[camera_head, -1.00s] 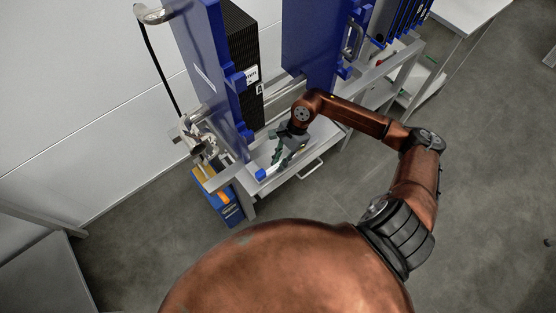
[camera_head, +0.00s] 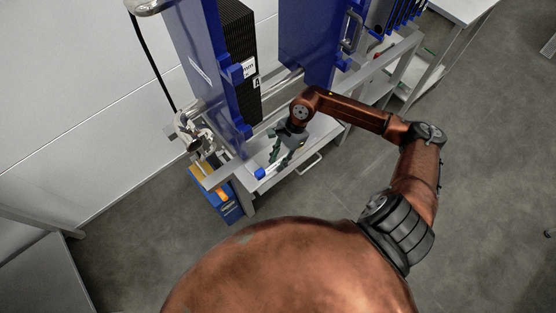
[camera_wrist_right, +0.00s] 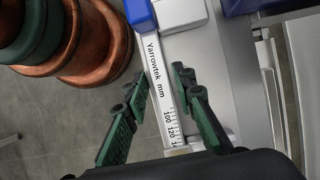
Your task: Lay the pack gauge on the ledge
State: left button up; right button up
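The pack gauge (camera_wrist_right: 157,70) is a white strip marked "Yarrowtek mm" with a scale and a blue end (camera_wrist_right: 140,14). In the head view its blue end (camera_head: 260,173) shows at the front edge of the pale grey ledge (camera_head: 323,130). In the wrist view the gauge runs along the left edge of the ledge (camera_wrist_right: 222,65). I cannot tell whether it rests fully on it. My right gripper (camera_wrist_right: 159,86) has its dark green fingers apart, one on each side of the gauge. It also shows in the head view (camera_head: 276,155). My left gripper is out of view.
Tall blue plates (camera_head: 311,40) and a black plate stack (camera_head: 238,50) rise behind the ledge. Metal pipe fittings (camera_head: 193,132) are at its left end. A blue and orange box (camera_head: 222,203) stands below. The floor in front is clear.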

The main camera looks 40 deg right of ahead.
jog(key=shift+o, duration=1.3)
jog(key=v, duration=1.2)
